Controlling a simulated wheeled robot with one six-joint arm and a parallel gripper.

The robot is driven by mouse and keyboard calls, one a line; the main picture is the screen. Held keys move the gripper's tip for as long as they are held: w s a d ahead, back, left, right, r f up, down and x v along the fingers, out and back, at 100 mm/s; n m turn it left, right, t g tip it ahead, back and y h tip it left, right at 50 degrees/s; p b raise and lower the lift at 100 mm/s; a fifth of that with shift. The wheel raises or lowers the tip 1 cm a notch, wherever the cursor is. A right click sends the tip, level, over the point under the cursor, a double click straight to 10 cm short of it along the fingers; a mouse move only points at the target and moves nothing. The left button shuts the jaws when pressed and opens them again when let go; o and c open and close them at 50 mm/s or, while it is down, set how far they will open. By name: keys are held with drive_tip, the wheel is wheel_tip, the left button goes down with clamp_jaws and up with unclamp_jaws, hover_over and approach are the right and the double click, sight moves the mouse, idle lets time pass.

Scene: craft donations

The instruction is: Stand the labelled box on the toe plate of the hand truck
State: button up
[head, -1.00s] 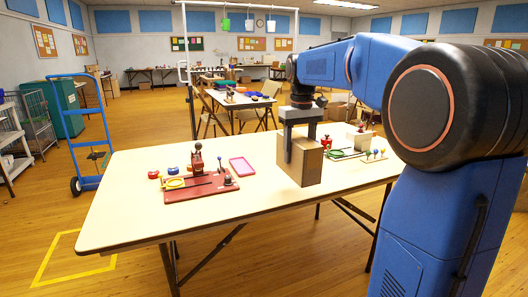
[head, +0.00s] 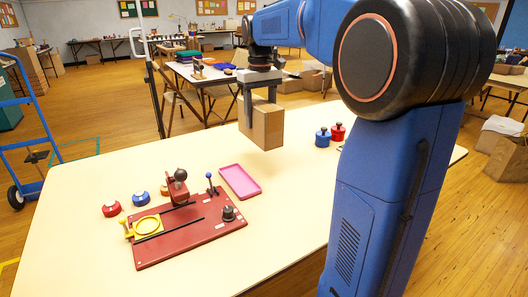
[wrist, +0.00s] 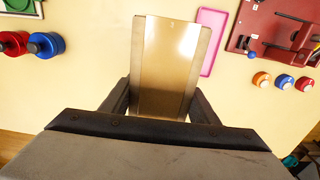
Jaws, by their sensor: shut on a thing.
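My gripper (head: 262,97) is shut on a brown cardboard box (head: 266,128) and holds it upright above the table. The box also fills the middle of the wrist view (wrist: 168,65), between the two fingers (wrist: 160,100); its top is glossy, and I see no label on the faces in view. The blue hand truck (head: 22,110) stands on the floor beyond the table's left end, cut off by the left edge of the head view. A black wheel shows low on it. Its toe plate cannot be clearly made out.
The cream table (head: 90,260) carries a dark red board (head: 190,232) with tools, a pink tray (head: 240,182), and several red, blue and orange round pots. A tall pale post frame (head: 140,42) stands behind the table. Floor is open between table and hand truck.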

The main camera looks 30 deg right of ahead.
drive_tip(key=shift+w+f, duration=0.1)
drive_tip(key=shift+w, duration=0.2)
drive_tip(key=shift+w+f, duration=0.1)
drive_tip(key=shift+f, duration=4.75)
drive_tip(key=shift+f, duration=0.15)
drive_tip(key=o, duration=1.5)
drive_tip(key=shift+c, duration=0.2)
